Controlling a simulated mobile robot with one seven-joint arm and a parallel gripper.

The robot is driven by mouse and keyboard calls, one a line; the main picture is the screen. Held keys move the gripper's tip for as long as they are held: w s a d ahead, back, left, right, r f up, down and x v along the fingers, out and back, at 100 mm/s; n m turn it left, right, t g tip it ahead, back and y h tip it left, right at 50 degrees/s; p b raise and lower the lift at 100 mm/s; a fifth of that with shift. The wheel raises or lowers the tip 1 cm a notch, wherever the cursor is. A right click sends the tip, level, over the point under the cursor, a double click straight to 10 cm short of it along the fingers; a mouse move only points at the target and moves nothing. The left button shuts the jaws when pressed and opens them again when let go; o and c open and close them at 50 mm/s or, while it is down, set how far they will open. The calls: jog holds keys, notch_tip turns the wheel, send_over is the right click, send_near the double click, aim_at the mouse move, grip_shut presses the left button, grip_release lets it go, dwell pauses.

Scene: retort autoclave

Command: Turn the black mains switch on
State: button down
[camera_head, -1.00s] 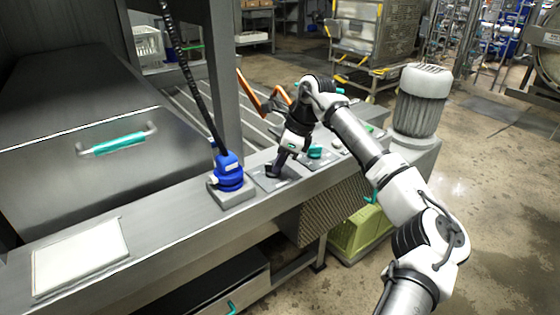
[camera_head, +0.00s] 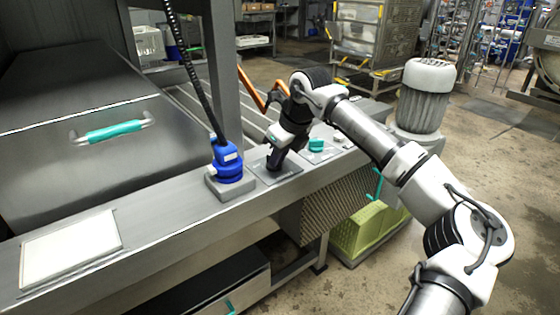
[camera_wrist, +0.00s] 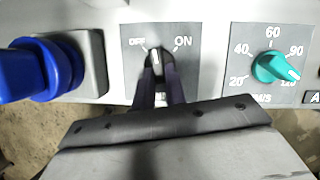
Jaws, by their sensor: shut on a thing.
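The black mains switch (camera_wrist: 157,59) sits on a grey plate (camera_wrist: 188,67) marked OFF at left and ON at right. A white line on its knob points nearly straight up in the wrist view, between the two labels. My gripper (camera_wrist: 158,72) has its dark fingers on either side of the knob and is shut on it. In the head view my gripper (camera_head: 272,164) reaches down to the switch plate (camera_head: 287,176); the knob itself is hidden there.
A blue plug (camera_head: 228,167) with a black cable stands close left of the switch. A teal dial (camera_wrist: 275,68) with numbers is close on the right; it also shows in the head view (camera_head: 316,145). A blank pale panel (camera_head: 72,247) lies at the ledge's left end.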

jog(key=m+b, duration=0.1)
jog(key=m, duration=0.1)
jog(key=m+t+h+b, duration=0.1)
jog(key=m+b, duration=0.1)
jog(key=a+m+h+b, duration=0.1)
jog(key=m, duration=0.1)
jog(key=shift+s+f+b, duration=0.15)
jog(key=shift+s+b, duration=0.1)
jog(key=shift+b, duration=0.05)
jog(key=m+b, duration=0.1)
jog(key=m+h, duration=0.1)
jog(key=m, duration=0.1)
jog(key=m+h+b, duration=0.1)
jog(key=m, duration=0.1)
jog(key=shift+a+t+b, duration=0.3)
jog(key=shift+b, duration=0.05)
jog(key=shift+m, duration=0.3)
jog(key=c, duration=1.4)
grip_release()
jog(key=shift+c, duration=0.2)
jog(key=shift+r, duration=0.3)
jog(key=p+v, duration=0.1)
jog(key=v, duration=1.2)
jog(key=shift+r+p, duration=0.3)
jog(key=shift+p, duration=0.1)
jog(key=shift+s+a, duration=0.1)
